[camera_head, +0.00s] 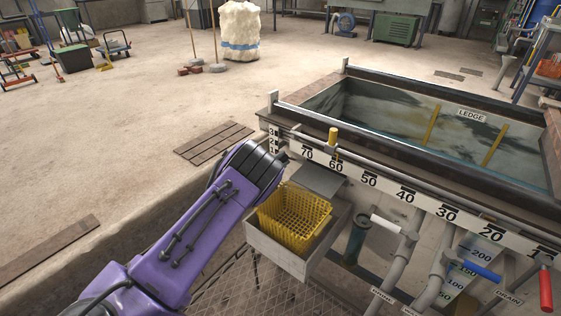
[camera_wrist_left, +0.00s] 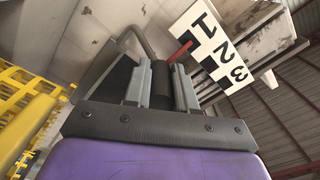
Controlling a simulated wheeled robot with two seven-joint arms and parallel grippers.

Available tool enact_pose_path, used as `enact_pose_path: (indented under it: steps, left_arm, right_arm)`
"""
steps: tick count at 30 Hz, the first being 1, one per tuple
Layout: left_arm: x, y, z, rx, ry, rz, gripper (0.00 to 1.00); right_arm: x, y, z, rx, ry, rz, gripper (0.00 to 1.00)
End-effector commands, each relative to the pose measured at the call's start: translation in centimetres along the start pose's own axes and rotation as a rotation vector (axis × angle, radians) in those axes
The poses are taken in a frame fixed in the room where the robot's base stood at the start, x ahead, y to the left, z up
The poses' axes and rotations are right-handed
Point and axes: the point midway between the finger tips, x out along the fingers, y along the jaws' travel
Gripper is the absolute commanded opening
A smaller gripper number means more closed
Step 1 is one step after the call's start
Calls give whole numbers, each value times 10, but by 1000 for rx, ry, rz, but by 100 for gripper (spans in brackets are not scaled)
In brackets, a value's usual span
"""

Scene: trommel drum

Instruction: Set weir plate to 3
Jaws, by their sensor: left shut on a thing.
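The scale marked 1, 2, 3 (camera_wrist_left: 222,50) shows at the upper right in the left wrist view. In the head view it is a small strip (camera_head: 273,138) at the tank's near left corner. A red pointer (camera_wrist_left: 181,51) lies against the scale close to the mark by 1. My left gripper (camera_wrist_left: 161,88) is shut on a dark round handle (camera_wrist_left: 176,75), from which a grey bent rod (camera_wrist_left: 137,38) rises. In the head view my left gripper (camera_head: 283,158) is beside the tank corner; its fingers and the handle are mostly hidden. The weir plate itself I cannot make out surely.
A yellow basket (camera_head: 295,217) sits in a grey tray (camera_head: 283,257) just right of my left arm. The tank (camera_head: 410,115) has a numbered front rail. Handles in white, blue (camera_head: 480,271) and red (camera_head: 545,290) stick out below. Floor at left is mostly free.

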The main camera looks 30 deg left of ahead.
Motion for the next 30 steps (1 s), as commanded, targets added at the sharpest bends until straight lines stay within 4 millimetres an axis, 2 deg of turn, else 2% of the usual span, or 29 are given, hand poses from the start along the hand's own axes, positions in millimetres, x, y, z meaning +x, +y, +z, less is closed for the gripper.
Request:
enact_pose_path:
  steps: [5, 9, 12, 22, 23, 24, 30]
  left_arm:
    - [1, -27, -18, 1, 3, -1, 0]
    - [1, -56, -38, 2, 4, -2, 0]
    - [1, -69, -46, 2, 4, -2, 0]
    - [2, -71, -47, 2, 6, -7, 0]
    - [2, -71, -47, 2, 6, -7, 35]
    - [2, -71, -47, 2, 6, -7, 48]
    - [1, -69, -46, 1, 3, -3, 51]
  right_arm:
    - [-23, 2, -10, 0, 0, 0, 44]
    - [-48, 4, -20, 0, 0, 0, 44]
    - [-58, 5, -24, 0, 0, 0, 44]
    - [-56, 5, -23, 0, 0, 0, 44]
    - [-56, 5, -23, 0, 0, 0, 44]
    - [-56, 5, -23, 0, 0, 0, 44]
    - [-56, 5, -23, 0, 0, 0, 44]
